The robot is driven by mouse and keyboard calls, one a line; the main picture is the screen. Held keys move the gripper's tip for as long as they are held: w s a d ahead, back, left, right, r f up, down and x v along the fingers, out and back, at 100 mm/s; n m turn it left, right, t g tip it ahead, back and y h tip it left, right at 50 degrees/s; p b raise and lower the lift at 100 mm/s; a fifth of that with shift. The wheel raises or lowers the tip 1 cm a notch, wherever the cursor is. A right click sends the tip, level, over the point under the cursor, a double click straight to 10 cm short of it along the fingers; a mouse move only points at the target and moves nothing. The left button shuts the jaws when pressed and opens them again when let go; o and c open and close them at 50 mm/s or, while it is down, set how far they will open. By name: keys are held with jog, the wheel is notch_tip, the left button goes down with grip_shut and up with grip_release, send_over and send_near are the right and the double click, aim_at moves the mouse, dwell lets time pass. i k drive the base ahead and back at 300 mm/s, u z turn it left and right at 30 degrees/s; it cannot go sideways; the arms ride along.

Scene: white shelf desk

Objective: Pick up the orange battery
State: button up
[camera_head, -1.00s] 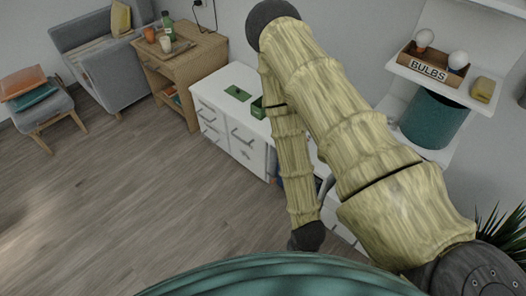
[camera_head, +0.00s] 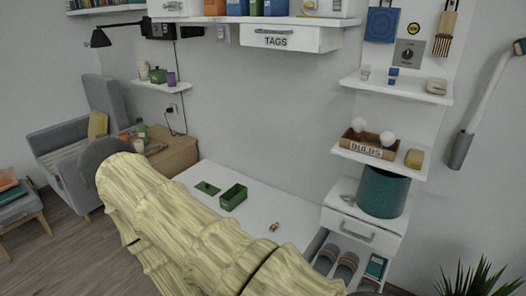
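A small orange and dark object, which looks like the orange battery (camera_head: 273,227), lies on the white desk top (camera_head: 277,203) right of its middle. It is too small to make out in detail. My pale, wood-textured arm crosses the lower left and hides the near edge of the desk. My gripper is not in view.
On the desk are a green open box (camera_head: 233,196) and a flat green piece (camera_head: 207,188). A shelf unit with a teal bin (camera_head: 383,192) and a BULBS crate (camera_head: 369,146) stands at the right. A TAGS drawer (camera_head: 283,40) hangs above.

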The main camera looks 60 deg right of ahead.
aim_at(274, 227)
jog(key=z, duration=0.1)
jog(key=i, duration=1.35)
jog(key=z, duration=1.35)
jog(key=i, duration=0.9)
jog(key=z, duration=1)
